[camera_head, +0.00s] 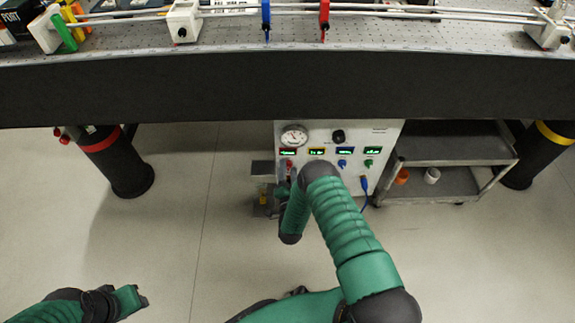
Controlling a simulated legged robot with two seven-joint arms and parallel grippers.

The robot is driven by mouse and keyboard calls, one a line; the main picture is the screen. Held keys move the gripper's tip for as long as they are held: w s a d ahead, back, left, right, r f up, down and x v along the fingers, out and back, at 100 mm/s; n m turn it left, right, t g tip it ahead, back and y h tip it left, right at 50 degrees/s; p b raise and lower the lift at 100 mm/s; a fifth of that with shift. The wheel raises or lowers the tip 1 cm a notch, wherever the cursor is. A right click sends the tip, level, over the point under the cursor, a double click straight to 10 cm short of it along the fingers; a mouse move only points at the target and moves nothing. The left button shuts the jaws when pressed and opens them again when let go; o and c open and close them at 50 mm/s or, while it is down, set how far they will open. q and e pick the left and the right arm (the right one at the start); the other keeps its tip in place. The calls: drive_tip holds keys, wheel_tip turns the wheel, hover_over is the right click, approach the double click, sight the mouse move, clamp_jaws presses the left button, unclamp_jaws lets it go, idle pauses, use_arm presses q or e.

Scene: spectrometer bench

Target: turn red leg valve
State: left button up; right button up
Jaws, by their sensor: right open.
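A white control panel (362,133) stands under the bench, with a row of small lit displays and coloured knobs below them. A black table leg with a red band (102,140) stands at the left. My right gripper (286,182) is open near the panel's lower left, just below the red knob. My arm partly hides it, so I cannot tell whether it touches the knob. My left gripper (138,300) is low at the left, away from the panel; its jaw opening is unclear.
The bench's black front edge (230,88) overhangs the panel. A grey shelf cart (450,150) with an orange and a white cup stands right of the panel. A yellow-banded leg (545,145) is at the far right. The floor at left is clear.

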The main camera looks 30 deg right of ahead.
drive_tip(key=shift+a+r, duration=0.1)
drive_tip(key=shift+a, duration=0.05)
drive_tip(key=shift+c, duration=1)
use_arm(q)
drive_tip(key=shift+a, duration=0.2)
use_arm(e)
clamp_jaws()
